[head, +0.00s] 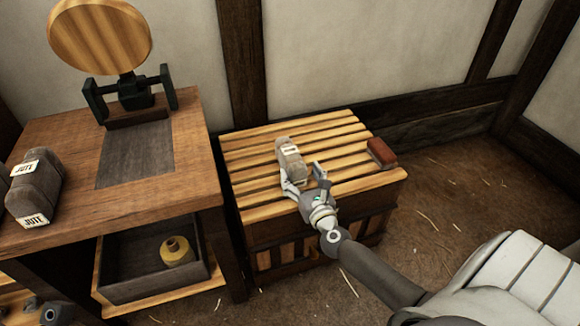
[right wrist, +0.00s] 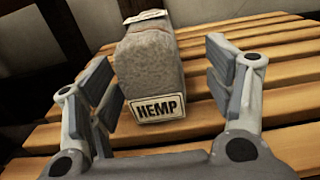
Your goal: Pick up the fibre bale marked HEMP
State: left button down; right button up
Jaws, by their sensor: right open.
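The grey fibre bale marked HEMP (head: 290,159) lies on a slatted wooden crate top (head: 335,128). In the right wrist view the HEMP bale (right wrist: 155,65) stands between the fingers, its label facing me. My right gripper (head: 306,176) is open at the near end of the bale. In the right wrist view the fingers of my right gripper (right wrist: 170,85) are spread with a gap on both sides of the bale. My left gripper is not clearly in view; only a small dark joint shows at the lower left of the head view.
A reddish-brown block (head: 381,153) lies on the crate's right end. A wooden table (head: 120,195) stands left, bearing bales marked JUTE (head: 35,190) and a stand with a round wooden disc (head: 100,35). A drawer below holds a yellow pot (head: 176,251). The straw-strewn floor at right is clear.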

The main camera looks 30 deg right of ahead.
aim_at(292, 163)
jog(key=shift+a+b+x, duration=0.2)
jog(key=shift+x, duration=1.15)
jog(key=shift+a+b+x, duration=0.15)
jog(key=shift+b+x, duration=0.05)
jog(key=shift+x, duration=1.15)
jog(key=shift+w, duration=0.1)
jog(key=shift+r, duration=0.1)
jog(key=shift+c, duration=0.3)
jog(key=c, duration=1)
